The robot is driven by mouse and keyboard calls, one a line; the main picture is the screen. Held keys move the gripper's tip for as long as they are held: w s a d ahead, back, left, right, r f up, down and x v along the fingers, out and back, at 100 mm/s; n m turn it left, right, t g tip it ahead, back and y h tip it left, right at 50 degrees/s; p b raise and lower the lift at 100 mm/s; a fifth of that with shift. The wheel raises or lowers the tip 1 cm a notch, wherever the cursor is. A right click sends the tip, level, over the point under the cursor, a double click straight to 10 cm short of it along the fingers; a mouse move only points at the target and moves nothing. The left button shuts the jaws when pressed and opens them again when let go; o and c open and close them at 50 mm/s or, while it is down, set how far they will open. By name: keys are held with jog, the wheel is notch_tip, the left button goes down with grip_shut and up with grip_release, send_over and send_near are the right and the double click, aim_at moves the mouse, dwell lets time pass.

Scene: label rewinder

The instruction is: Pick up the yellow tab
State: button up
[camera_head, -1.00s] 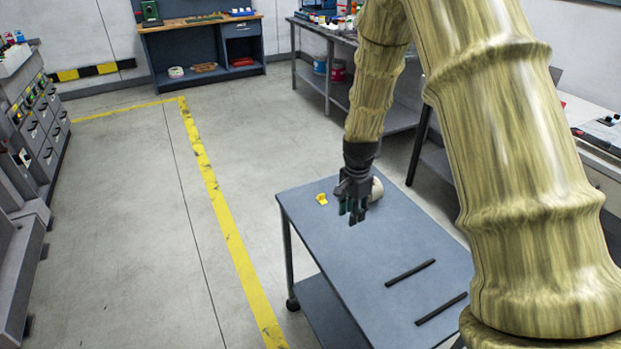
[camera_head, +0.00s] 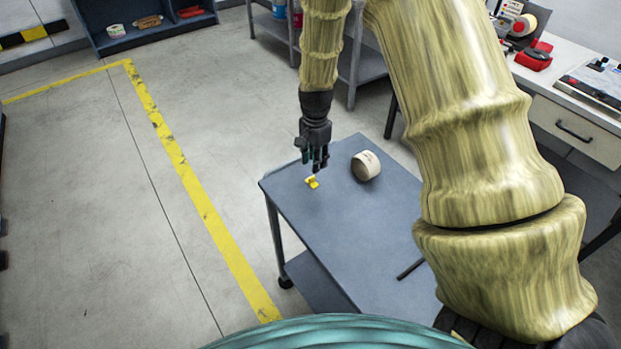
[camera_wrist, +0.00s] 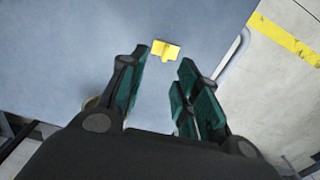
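The small yellow tab (camera_head: 312,182) lies on the grey cart top (camera_head: 350,240), near its far left corner. In the wrist view the yellow tab (camera_wrist: 166,50) lies on the table surface, ahead of and between the fingers. My gripper (camera_head: 315,164) points down just above the tab in the head view. My gripper (camera_wrist: 160,80) is open in the wrist view, with its green finger pads apart and nothing between them. The gripper looks apart from the tab; the exact height above it I cannot tell.
A white roll (camera_head: 366,165) stands on the cart right of my gripper. A dark bar (camera_head: 409,269) lies on the cart nearer to me. The middle of the cart top is clear. A white workbench (camera_head: 570,100) with equipment stands at the right.

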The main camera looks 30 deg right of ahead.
aim_at(312, 177)
jog(key=f, duration=0.1)
jog(key=w+f, duration=0.1)
jog(key=f, duration=0.1)
jog(key=shift+w+f, duration=0.15)
jog(key=shift+w, duration=0.1)
jog(key=shift+s+p, duration=0.4)
jog(key=shift+p, duration=0.15)
jog(key=shift+a+f, duration=0.1)
jog(key=shift+f, duration=0.35)
notch_tip(312, 177, down, 2)
jog(key=shift+w+a+f+p, duration=0.1)
jog(key=shift+w+p, duration=0.05)
jog(key=shift+p, duration=0.5)
jog(key=shift+f, duration=0.9)
jog(key=shift+c, duration=0.5)
grip_shut()
